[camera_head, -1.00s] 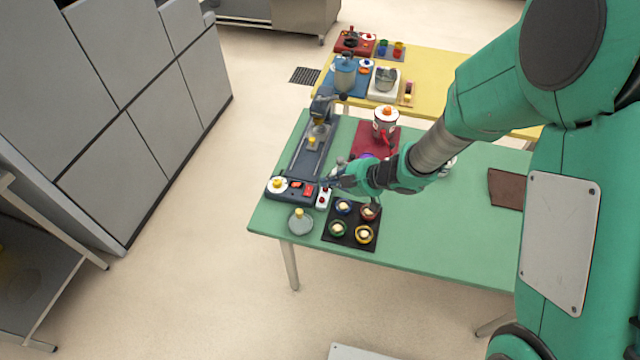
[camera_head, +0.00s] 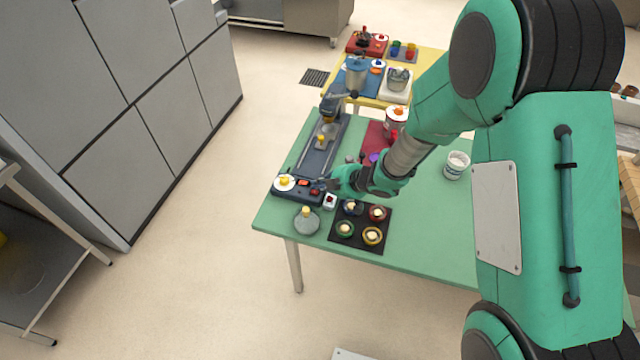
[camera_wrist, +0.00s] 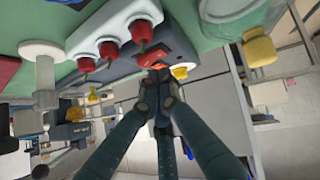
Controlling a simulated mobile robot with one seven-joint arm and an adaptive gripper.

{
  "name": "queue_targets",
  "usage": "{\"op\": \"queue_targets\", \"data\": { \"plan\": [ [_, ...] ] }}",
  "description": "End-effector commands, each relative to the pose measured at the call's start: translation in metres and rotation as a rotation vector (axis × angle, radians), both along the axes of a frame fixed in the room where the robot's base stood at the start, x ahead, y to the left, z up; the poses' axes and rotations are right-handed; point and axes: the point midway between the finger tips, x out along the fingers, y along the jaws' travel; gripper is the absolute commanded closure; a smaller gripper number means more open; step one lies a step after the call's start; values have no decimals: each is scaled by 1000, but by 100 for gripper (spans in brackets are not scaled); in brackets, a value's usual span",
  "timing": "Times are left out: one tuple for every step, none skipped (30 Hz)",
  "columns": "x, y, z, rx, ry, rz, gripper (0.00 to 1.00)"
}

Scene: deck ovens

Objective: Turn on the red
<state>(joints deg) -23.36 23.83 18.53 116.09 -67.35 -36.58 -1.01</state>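A dark blue machine (camera_head: 316,157) stands along the table's left edge. Its front panel carries red switches (camera_head: 304,183) and a white dial with a yellow knob (camera_head: 285,182). A small white box with red on top (camera_head: 330,201) sits beside the panel. In the wrist view, a white strip (camera_wrist: 92,44) carries three red knobs (camera_wrist: 109,48). An orange-red switch (camera_wrist: 153,58) lies just beyond my fingertips. Contact with the switch cannot be told.
A black tray (camera_head: 361,227) with several coloured cups and a grey round container with a yellow knob (camera_head: 306,220) stand close by. A white tub (camera_head: 456,165) stands farther right. The green table's front right (camera_head: 430,235) is clear.

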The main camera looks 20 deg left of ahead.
Motion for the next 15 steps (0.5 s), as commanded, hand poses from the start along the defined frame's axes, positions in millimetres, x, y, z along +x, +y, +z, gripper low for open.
{"op": "queue_targets", "data": {
  "plan": [
    [1,0,-4,0,0,0,100],
    [2,0,-5,0,0,0,100],
    [3,0,-7,0,-1,-1,100],
    [3,0,-8,0,-1,-1,100],
    [3,0,-8,0,-1,-1,100],
    [4,0,-9,0,-1,0,100],
    [4,0,-9,0,-1,1,100],
    [4,0,-9,0,-1,1,100],
    [4,0,-9,0,-1,1,100],
    [4,0,-9,0,-1,1,100],
    [4,0,-9,0,-1,1,100],
    [4,0,-9,0,-1,1,100],
    [4,0,-9,0,-1,1,100],
    [4,0,-9,0,-1,1,100],
    [4,0,-9,0,-1,1,100]
  ]
}}
